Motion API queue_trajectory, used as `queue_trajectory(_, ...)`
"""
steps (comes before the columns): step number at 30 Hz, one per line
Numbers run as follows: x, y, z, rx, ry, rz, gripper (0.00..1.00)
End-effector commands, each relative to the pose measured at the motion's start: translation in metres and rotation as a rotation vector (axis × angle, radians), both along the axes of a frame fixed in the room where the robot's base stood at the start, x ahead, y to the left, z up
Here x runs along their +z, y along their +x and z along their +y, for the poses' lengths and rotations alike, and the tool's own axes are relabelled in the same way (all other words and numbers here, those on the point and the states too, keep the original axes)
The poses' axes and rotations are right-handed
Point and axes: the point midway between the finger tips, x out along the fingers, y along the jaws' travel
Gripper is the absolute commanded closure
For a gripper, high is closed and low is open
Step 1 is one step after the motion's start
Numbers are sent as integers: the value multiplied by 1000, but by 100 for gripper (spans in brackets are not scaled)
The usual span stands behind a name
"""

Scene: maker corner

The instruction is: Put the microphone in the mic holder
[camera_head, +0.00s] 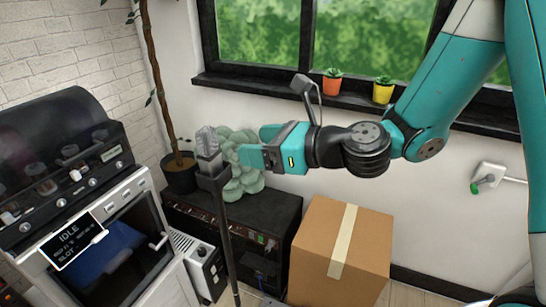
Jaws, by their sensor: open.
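The microphone (208,147), with a grey head, stands roughly upright at the top of a dark stand. Its lower part meets the black mic holder (212,179), and it looks seated in it, though the exact fit is hard to tell. My gripper (250,146) is open and empty, just right of the microphone, with its teal fingers pointing left towards it. A small gap shows between the fingers and the microphone. The thin stand pole (228,240) runs down from the holder towards the floor.
A cardboard box (335,250) stands on the floor at right. A machine with an IDLE display (78,241) is at left. Small pots (332,86) line the windowsill.

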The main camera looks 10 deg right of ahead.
Motion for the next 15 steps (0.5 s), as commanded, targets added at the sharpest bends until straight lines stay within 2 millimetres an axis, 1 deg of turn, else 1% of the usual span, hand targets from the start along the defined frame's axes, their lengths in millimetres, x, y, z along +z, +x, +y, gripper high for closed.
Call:
queue_trajectory(2,1,-2,-1,0,-1,-1,30)
queue_trajectory(5,3,-7,2,39,-43,-39,30)
queue_trajectory(8,7,-27,14,178,-204,-181,30)
queue_trajectory(11,10,-63,26,432,-471,-439,30)
queue_trajectory(12,9,-79,27,555,-591,-563,30)
queue_trajectory(14,7,-104,24,753,-765,-754,30)
queue_trajectory(15,6,-119,20,888,-868,-876,30)
